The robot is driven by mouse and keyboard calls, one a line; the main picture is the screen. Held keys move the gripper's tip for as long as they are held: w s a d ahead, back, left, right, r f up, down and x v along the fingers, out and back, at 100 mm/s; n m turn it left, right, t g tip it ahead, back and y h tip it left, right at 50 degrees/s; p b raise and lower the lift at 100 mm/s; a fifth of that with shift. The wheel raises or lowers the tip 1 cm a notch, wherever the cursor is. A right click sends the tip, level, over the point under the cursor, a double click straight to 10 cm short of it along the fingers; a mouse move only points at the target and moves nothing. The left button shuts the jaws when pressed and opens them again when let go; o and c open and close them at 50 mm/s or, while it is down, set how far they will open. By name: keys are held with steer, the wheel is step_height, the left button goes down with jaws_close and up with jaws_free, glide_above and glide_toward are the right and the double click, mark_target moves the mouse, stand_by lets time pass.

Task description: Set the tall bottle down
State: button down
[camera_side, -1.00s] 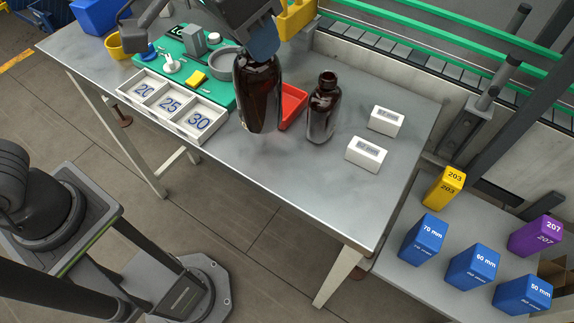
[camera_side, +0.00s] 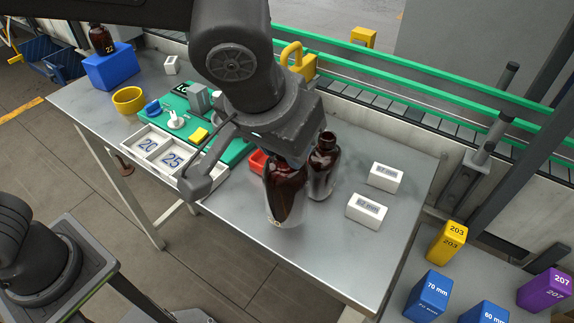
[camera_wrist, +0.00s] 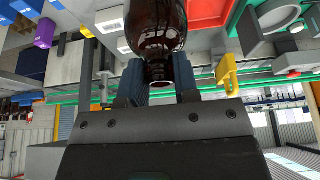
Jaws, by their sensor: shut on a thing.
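The tall amber bottle (camera_side: 284,196) hangs upright below my gripper (camera_side: 289,158) in the side view, over the front part of the grey table. In the wrist view the bottle (camera_wrist: 155,30) has its neck between the two blue-grey fingers of my gripper (camera_wrist: 159,78), which are shut on it. My wrist hides the bottle's top in the side view. I cannot tell whether its base touches the table. A second amber bottle (camera_side: 322,170) stands on the table just behind and right of it; they overlap in the picture, so any contact is unclear.
A red tray (camera_side: 257,162) is partly hidden behind my arm. The white numbered tray (camera_side: 157,152) and green mat (camera_side: 236,152) lie left. Bare table (camera_side: 330,245) shows in front.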

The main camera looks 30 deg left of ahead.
steer(key=shift+d+f, duration=0.15)
steer(key=shift+f, duration=2.05)
steer(key=c, duration=0.9)
jaws_free()
steer(key=shift+o, duration=0.2)
steer(key=v, duration=1.2)
steer(key=a+f, duration=0.1)
steer(key=a, duration=1.3)
steer(key=s+a+f, duration=0.2)
steer(key=a+f, duration=0.1)
steer(key=a, duration=0.3)
steer(key=s+a+f+t, duration=0.1)
steer(key=s+a+f, duration=0.2)
steer(key=a, duration=0.3)
steer(key=shift+a+f, duration=0.35)
steer(key=shift+f, duration=0.45)
